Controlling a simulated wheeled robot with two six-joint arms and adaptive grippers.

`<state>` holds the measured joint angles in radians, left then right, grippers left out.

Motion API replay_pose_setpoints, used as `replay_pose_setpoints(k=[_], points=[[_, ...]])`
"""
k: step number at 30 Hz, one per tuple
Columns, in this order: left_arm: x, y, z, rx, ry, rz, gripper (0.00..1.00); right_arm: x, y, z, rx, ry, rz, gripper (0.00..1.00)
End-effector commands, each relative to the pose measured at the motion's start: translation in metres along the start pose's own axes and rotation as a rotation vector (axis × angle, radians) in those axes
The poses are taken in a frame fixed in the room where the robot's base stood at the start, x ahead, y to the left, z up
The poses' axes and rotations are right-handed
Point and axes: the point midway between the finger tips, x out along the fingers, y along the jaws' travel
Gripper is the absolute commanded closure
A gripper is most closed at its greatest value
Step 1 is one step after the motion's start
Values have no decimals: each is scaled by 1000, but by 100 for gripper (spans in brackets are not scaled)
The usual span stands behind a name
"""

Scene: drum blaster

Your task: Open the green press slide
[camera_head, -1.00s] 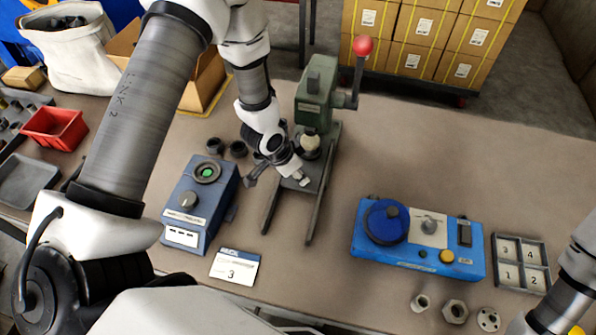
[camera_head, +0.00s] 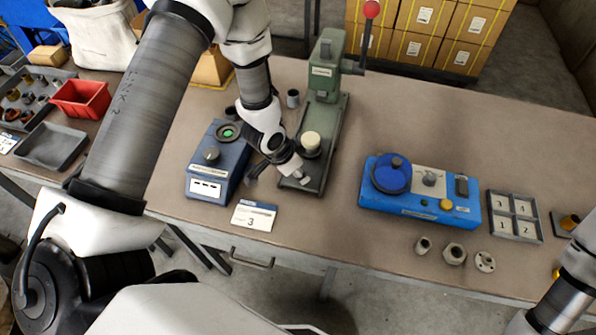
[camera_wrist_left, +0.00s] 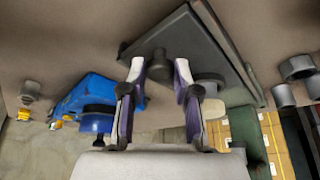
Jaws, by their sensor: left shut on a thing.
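The green press (camera_head: 325,75) stands at the middle back of the table, with a red-knobbed lever. Its slide (camera_head: 291,184) is a dark plate that fills the room between the two base rails out to their front ends. A cream cylinder (camera_head: 311,140) stands on the slide, in front of the press column. My left gripper (camera_head: 301,181) is low at the front of the slide. My right gripper is out of view; only part of that arm shows.
A blue-grey device (camera_head: 211,165) and a number card (camera_head: 253,216) are left of the slide. A blue box with a dial (camera_head: 420,190) and a numbered tray (camera_head: 515,217) are to the right. Several metal parts lie in front. Bare table lies between slide and blue box.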

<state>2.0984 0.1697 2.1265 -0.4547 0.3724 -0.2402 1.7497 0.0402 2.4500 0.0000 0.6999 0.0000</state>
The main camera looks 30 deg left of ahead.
Motion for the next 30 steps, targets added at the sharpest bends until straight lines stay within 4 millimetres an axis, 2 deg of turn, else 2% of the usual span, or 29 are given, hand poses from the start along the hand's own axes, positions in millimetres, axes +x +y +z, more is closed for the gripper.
replay_pose_setpoints(k=[4, 5, 6, 7, 15, 19, 23, 30], points=[[0, -1, -1, 0, 4, -2, 100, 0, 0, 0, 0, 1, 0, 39], [0, -1, -1, 0, 4, -1, 66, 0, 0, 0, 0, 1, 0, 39], [0, 0, -1, 0, 3, -1, 52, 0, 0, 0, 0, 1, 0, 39], [0, 0, -1, 0, 3, -1, 44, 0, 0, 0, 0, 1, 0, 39], [0, 0, -1, 0, 3, -1, 44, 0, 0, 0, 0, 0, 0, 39], [-9, -1, -2, 0, 6, -3, 44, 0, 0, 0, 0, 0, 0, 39], [-35, 0, -2, -3, 8, -2, 44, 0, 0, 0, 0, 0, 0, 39], [-98, 0, -2, -4, 9, -2, 44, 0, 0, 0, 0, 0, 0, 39]])
